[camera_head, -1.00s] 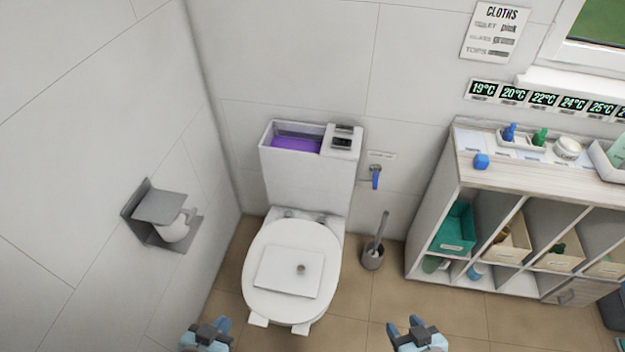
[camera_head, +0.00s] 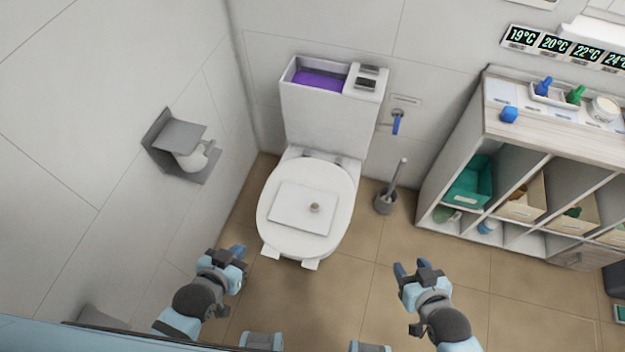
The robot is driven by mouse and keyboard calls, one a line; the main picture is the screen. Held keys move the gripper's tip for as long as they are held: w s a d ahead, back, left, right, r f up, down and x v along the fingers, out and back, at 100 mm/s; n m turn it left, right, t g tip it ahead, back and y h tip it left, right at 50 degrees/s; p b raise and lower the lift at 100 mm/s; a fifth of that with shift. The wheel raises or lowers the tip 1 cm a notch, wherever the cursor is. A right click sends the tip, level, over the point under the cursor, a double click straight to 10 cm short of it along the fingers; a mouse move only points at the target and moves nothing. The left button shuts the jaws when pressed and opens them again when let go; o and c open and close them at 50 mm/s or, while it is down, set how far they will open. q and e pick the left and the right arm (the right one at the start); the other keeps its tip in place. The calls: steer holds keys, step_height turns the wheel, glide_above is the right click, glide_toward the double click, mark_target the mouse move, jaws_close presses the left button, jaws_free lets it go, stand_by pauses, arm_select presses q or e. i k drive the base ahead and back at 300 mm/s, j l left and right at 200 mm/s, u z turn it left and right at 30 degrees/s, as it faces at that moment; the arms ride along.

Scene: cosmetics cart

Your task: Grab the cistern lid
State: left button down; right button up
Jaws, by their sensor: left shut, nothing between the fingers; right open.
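The cistern lid (camera_head: 298,208) is a flat pale rectangular plate with a small round knob. It lies on the closed toilet seat cover (camera_head: 335,185). The cistern (camera_head: 325,118) behind it is uncovered over its left part, with purple liquid (camera_head: 319,80) inside. My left gripper (camera_head: 239,252) is shut and empty, in front of the toilet and to its left. My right gripper (camera_head: 405,268) is open and empty, in front of the toilet and to its right. Both are apart from the lid.
A paper holder (camera_head: 184,147) juts from the left wall. A toilet brush (camera_head: 389,194) stands right of the toilet, below a blue-handled valve (camera_head: 397,122). A shelf unit (camera_head: 470,152) with bins fills the right side. The floor (camera_head: 350,290) between my grippers is clear.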

mark_target(299, 207)
steer(key=i+l, duration=0.15)
steer(key=l, duration=0.2)
steer(key=i+l, duration=0.15)
steer(key=l, duration=0.15)
steer(key=u, duration=0.4)
steer(key=l+u, duration=0.1)
steer(key=u, duration=0.3)
steer(key=l+u, duration=0.1)
steer(key=u, duration=0.7)
steer(key=l, duration=0.05)
